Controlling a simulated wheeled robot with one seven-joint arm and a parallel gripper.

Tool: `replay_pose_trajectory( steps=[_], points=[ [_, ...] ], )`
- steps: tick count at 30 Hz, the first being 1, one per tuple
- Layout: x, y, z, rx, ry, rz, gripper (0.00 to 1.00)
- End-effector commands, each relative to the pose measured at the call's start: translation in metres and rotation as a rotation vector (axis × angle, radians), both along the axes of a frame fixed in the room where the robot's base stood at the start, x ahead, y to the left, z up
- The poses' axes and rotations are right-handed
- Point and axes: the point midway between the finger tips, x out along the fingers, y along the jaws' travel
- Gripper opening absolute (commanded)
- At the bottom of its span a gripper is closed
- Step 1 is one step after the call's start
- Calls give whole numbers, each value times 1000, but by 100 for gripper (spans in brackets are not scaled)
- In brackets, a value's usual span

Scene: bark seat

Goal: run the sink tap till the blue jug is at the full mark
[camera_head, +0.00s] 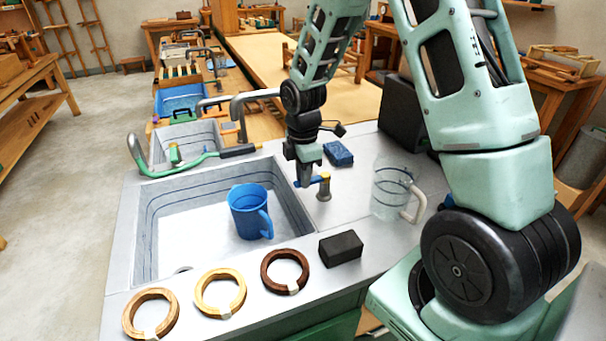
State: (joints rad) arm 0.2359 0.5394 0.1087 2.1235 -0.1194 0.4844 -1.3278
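The blue jug (248,212) stands upright in the right part of the grey sink basin (170,228), its handle towards the lower right. The water level and full mark cannot be made out. No water stream shows.
A clear jug (390,192) stands right of the post. A blue sponge (338,153) lies behind it, and a black block (340,248) lies in front. Several wooden rings, one dark brown (285,272), line the front rim. A green tool (190,163) crosses the back rim.

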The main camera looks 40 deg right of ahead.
Motion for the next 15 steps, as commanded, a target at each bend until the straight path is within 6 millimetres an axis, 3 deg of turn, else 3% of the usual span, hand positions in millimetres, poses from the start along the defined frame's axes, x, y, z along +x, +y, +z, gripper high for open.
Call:
replay_pose_trajectory(
  steps=[8,15],
  points=[
    [-2,1,1,0,0,24,0],
    [-9,2,3,1,1,144,0]
  ],
)
